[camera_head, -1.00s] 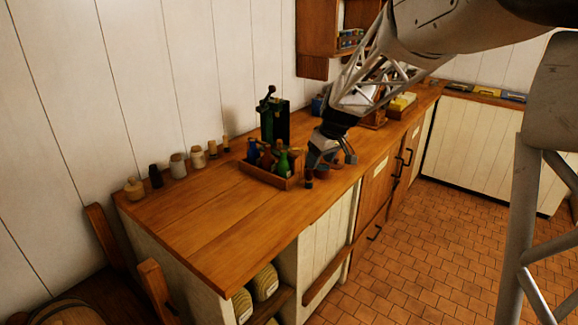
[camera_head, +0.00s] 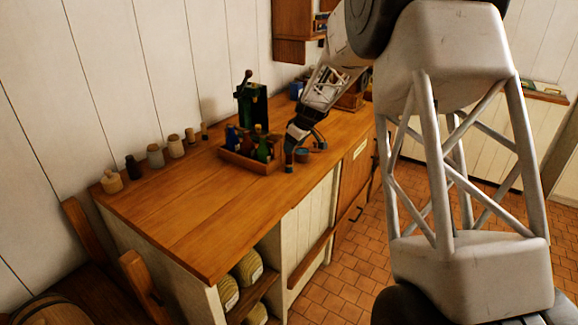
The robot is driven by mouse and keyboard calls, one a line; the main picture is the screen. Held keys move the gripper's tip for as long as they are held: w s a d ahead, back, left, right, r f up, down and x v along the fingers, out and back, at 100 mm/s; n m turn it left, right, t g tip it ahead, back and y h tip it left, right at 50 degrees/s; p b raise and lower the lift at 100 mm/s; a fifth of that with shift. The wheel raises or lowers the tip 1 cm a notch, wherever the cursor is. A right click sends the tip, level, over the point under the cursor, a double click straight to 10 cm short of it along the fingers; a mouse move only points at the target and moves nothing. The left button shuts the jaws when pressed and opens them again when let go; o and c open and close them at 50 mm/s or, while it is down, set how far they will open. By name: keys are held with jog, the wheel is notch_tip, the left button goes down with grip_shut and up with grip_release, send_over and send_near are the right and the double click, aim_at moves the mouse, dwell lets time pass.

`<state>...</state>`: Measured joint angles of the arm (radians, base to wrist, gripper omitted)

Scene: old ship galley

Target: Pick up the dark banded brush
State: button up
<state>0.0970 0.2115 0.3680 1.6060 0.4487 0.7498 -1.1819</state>
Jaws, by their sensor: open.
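A small dark upright item (camera_head: 133,167) stands in the row along the wall at the left of the wooden counter. It may be the dark banded brush; bands cannot be made out at this size. My gripper (camera_head: 304,157) is open, fingers pointing down, low over the counter just right of the bottle crate, well away from that dark item. A small round reddish-blue thing (camera_head: 302,154) shows between or behind the fingers; I cannot tell which, nor whether they touch it.
A wooden crate (camera_head: 236,166) of bottles stands left of my gripper, a dark green device with a crank (camera_head: 252,104) behind it. Pale and tan pots (camera_head: 155,156) flank the dark item. The counter's front left (camera_head: 190,205) is bare. A chair (camera_head: 140,280) stands at its left end.

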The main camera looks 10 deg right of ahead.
aim_at(288, 158)
jog(key=shift+x, duration=1.3)
jog(key=shift+f, duration=0.15)
jog(key=shift+x, duration=2.45)
jog(key=c, duration=1.1)
